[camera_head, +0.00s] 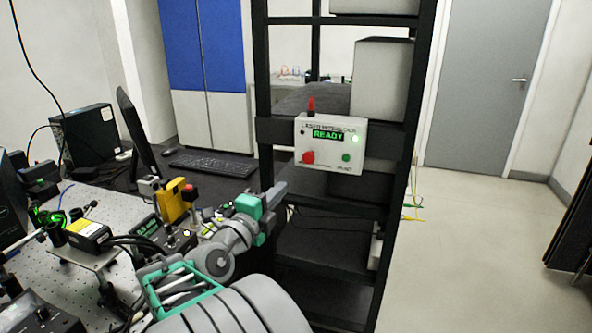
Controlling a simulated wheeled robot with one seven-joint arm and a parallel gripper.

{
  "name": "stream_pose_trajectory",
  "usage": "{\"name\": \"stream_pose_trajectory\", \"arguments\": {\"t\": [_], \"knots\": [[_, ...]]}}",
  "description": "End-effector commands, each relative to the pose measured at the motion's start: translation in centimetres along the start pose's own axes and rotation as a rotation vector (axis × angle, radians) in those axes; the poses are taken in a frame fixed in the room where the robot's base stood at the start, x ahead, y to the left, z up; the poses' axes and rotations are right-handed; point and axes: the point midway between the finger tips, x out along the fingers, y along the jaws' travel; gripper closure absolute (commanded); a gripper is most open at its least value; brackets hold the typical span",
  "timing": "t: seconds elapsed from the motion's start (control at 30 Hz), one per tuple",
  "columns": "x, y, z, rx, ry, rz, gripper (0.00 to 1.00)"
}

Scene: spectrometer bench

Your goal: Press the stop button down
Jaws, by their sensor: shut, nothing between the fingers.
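A white control box (330,141) is fixed to the front of the black rack, with a green display reading READY. A red button (308,157) sits at its lower left; I take this for the stop button. A smaller green button (346,157) sits at its lower right, below a lit green lamp (355,139). My gripper (281,187) is shut and empty. In the picture it is below and left of the box, pointing toward the rack, and apart from the red button. Its distance from the rack is hard to tell.
The black rack (264,131) has upright posts and shelves holding grey boxes. At left, an optical bench (122,199) carries several instruments, including a yellow device (176,201). A keyboard (213,164) and monitor (135,130) stand behind. Open floor (470,240) lies to the right.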

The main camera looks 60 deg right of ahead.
Motion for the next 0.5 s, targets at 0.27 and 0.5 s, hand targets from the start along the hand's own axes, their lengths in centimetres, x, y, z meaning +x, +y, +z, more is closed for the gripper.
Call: {"name": "stream_pose_trajectory", "arguments": {"t": [0.27, 0.5], "knots": [[0.6, -0.2, 0.3, -0.001, -0.007, 0.003, 1.0], [5.2, -0.3, 0.1, -0.003, -0.001, 0.005, 1.0]]}}
